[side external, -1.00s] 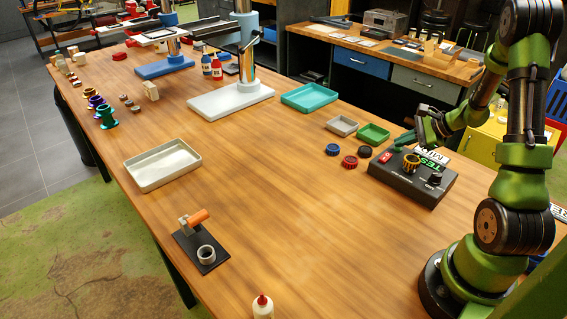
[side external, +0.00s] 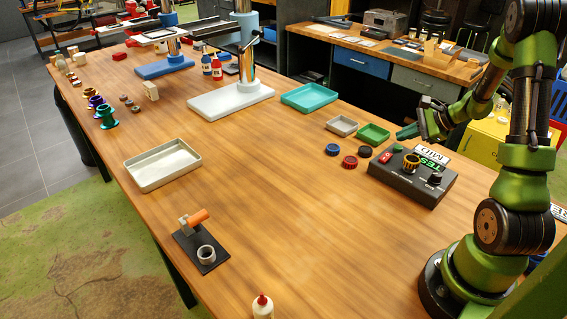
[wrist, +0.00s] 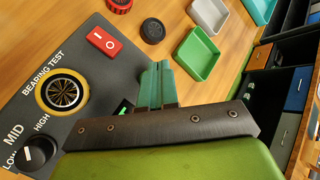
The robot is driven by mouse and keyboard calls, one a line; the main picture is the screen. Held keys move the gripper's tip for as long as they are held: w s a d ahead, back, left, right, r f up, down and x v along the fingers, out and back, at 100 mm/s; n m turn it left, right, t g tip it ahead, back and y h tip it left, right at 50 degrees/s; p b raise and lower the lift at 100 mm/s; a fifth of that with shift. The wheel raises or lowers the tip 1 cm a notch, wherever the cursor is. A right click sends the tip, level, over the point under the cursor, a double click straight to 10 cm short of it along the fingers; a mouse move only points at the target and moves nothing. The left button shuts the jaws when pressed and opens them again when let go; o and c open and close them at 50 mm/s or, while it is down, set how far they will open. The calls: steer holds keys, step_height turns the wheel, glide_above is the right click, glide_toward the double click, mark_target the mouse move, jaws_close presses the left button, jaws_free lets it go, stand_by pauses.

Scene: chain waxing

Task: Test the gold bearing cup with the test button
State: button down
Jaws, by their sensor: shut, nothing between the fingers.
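The gold bearing cup (side external: 411,161) sits on the dark bearing tester (side external: 405,186). In the wrist view the gold cup (wrist: 62,93) shows as a ring around a dark bearing centre. Green and white lit signs reading TEST (side external: 428,165) and MID (side external: 434,152) show behind it. I cannot clearly make out the test button; my gripper covers part of the panel in the wrist view. My gripper (side external: 403,134) is shut and empty, its teal fingers above the tester's far edge. The fingers (wrist: 157,70) also show in the wrist view.
A red rocker switch (wrist: 103,42) and a dial (wrist: 38,153) are on the tester. Blue (side external: 333,149), red (side external: 350,162) and black (side external: 365,150) caps lie beside it. Green (side external: 373,134) and grey (side external: 342,126) trays stand behind. The table's middle is clear.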

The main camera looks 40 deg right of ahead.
mark_target(402, 149)
steer(key=shift+r, duration=2.3)
steer(key=shift+s+f, duration=0.1)
steer(key=shift+f, duration=0.05)
steer(key=a, duration=0.1)
steer(key=s+a+n+g, duration=0.1)
steer(key=a, duration=0.1)
steer(key=shift+s+f+n, duration=0.15)
steer(key=shift+f+n, duration=0.1)
steer(key=shift+n, duration=0.05)
steer(key=s+a+r+n, duration=0.2)
steer(key=a+r+n, duration=0.2)
steer(key=a, duration=0.5)
steer(key=s+a+r+n, duration=0.2)
steer(key=a+r+n, duration=0.2)
steer(key=a+n, duration=0.4)
steer(key=s+a+r+n, duration=0.2)
steer(key=a+r+n, duration=0.3)
steer(key=a, duration=0.6)
steer(key=shift+s+a+n+g, duration=0.25)
steer(key=shift+n+g, duration=0.15)
steer(key=shift+n, duration=0.6)
steer(key=shift+r, duration=0.1)
